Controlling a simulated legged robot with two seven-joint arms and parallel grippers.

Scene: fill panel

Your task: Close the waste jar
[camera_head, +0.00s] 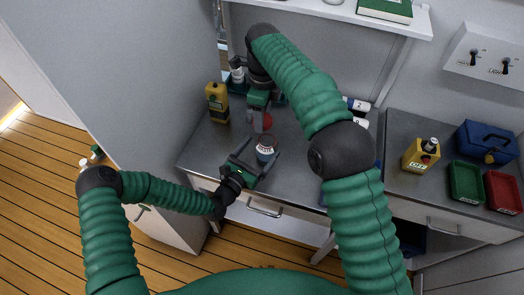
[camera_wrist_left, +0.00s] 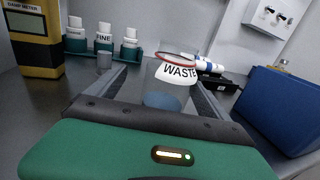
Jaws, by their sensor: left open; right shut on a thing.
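The waste jar (camera_head: 265,150) stands on the grey bench. In the left wrist view the jar (camera_wrist_left: 163,98) is clear, with bluish contents, a white WASTE label and a thin red ring at its top. My left gripper (camera_head: 264,148) is open, its fingers on either side of the jar; it also shows in the left wrist view (camera_wrist_left: 160,85). I cannot tell whether the fingers touch it. My right gripper (camera_head: 260,113) is shut on a red lid (camera_head: 263,122), which shows behind the jar and apart from it in the head view. The lid is partly hidden by the gripper.
A yellow damp meter (camera_head: 217,102) stands at the bench's left; a rack of bottles (camera_wrist_left: 103,48) is behind. A yellow container (camera_head: 421,155), green tray (camera_head: 466,181) and red tray (camera_head: 503,191) are on the right bench.

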